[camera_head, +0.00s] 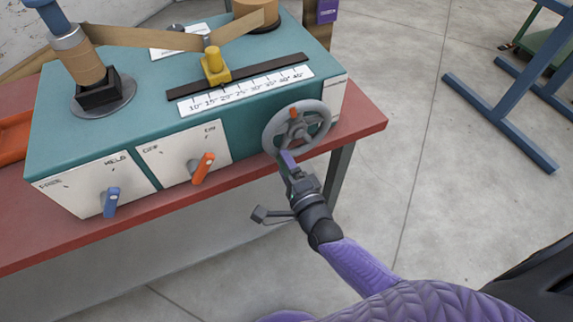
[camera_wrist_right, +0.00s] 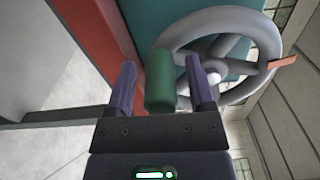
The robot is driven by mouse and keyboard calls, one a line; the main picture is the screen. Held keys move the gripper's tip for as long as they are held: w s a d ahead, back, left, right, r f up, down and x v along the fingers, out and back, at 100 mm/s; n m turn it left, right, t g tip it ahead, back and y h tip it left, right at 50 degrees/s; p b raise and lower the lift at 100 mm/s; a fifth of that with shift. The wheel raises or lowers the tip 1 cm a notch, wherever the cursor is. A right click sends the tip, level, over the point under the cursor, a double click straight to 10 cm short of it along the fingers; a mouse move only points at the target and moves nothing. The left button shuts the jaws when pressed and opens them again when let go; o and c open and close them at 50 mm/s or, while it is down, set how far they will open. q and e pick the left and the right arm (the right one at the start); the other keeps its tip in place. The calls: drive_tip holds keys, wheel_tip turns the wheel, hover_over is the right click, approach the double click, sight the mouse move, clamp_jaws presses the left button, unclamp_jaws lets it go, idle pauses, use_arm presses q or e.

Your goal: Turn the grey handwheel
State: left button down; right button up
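The grey handwheel (camera_head: 297,128) is mounted on the front right of the teal machine (camera_head: 130,60). My right gripper (camera_head: 288,161) is at the wheel's lower edge. In the wrist view its purple fingers (camera_wrist_right: 158,72) stand on either side of the green handle, with a clear gap on the left. My left gripper is out of view.
The machine stands on a red bench (camera_head: 360,125). A blue lever (camera_head: 111,203) and an orange lever (camera_head: 203,168) are on the front panel left of the wheel. A yellow slider (camera_head: 214,66) sits by the scale on top. The floor at right is clear up to a blue frame.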

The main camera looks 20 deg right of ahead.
drive_tip(key=s+p, duration=0.1)
drive_tip(key=s, duration=0.9)
drive_tip(key=shift+d+p, duration=0.35)
drive_tip(key=shift+p, duration=0.05)
